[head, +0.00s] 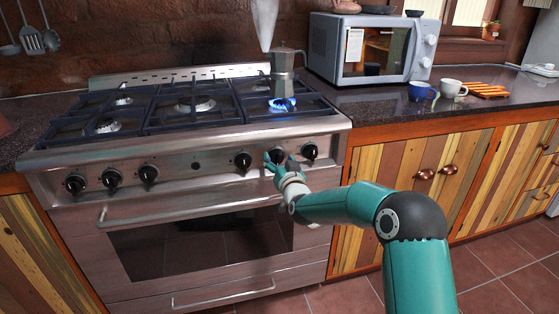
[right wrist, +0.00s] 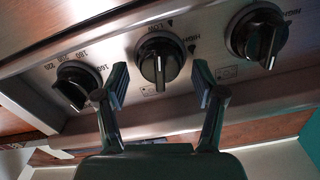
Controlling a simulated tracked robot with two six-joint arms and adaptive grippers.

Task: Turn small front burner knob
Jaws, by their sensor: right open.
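The stove's front panel (head: 195,166) carries a row of black knobs. My right gripper (head: 277,163) is at the second knob from the right. In the right wrist view, the open fingers (right wrist: 160,87) stand on either side of this black knob (right wrist: 161,60), which has a pale pointer line. I cannot tell whether the fingers touch it. A knob with temperature numbers (right wrist: 75,86) is on its left and another burner knob (right wrist: 258,35) on its right. A blue flame (head: 282,104) burns at the front right burner, under a metal moka pot (head: 283,68). My left gripper is out of view.
The oven door handle (head: 190,207) juts out below the knobs. A microwave (head: 372,48), a blue cup (head: 421,91), a white cup (head: 451,88) and a board (head: 488,91) stand on the right counter. The tiled floor in front of the stove looks clear.

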